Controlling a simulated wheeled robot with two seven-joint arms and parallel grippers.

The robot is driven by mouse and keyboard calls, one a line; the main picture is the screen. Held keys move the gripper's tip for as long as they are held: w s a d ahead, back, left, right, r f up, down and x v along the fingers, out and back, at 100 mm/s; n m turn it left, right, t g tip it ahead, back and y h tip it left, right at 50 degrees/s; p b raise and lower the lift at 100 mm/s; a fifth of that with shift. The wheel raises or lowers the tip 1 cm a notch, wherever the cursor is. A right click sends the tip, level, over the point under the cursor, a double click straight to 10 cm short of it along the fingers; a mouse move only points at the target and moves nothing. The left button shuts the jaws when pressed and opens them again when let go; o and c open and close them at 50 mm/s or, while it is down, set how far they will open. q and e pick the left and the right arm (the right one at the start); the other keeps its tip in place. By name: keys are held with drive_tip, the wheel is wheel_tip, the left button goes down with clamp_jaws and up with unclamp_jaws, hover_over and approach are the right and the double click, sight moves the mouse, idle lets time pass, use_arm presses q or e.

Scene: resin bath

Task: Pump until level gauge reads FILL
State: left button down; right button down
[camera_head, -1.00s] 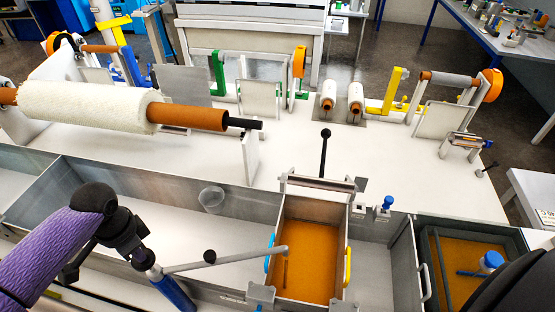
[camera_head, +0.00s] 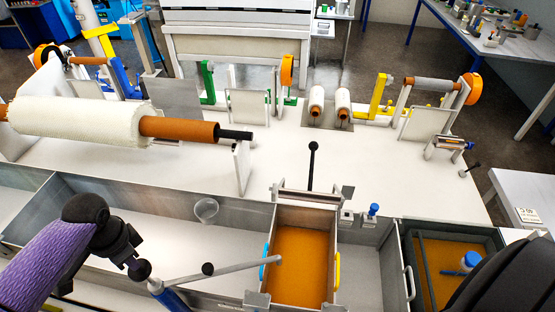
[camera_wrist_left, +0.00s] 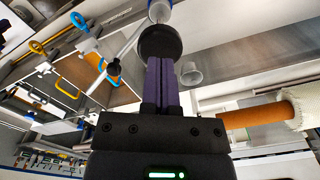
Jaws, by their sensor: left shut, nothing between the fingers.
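The pump has a blue body (camera_head: 176,300), a dark round knob (camera_head: 139,269) and a long grey spout (camera_head: 215,268) reaching right. The spout tip hangs over a tray of amber resin (camera_head: 303,255). My left gripper (camera_head: 131,261) is at the knob, its tips close to or against the top. In the left wrist view, the shut fingers (camera_wrist_left: 162,88) meet the dark round knob (camera_wrist_left: 160,43), with nothing held between them. I cannot make out a level gauge or its reading. My right gripper is out of view.
The resin tray has a blue handle and a yellow handle (camera_head: 337,269). A clear cup (camera_head: 206,209) stands in the long metal trough (camera_head: 120,205). The white bench (camera_head: 270,170) behind has free room.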

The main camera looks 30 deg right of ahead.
use_arm(q)
wheel_tip(320, 180, up, 5)
drive_tip(key=p, duration=0.3)
drive_tip(key=shift+r, duration=0.5)
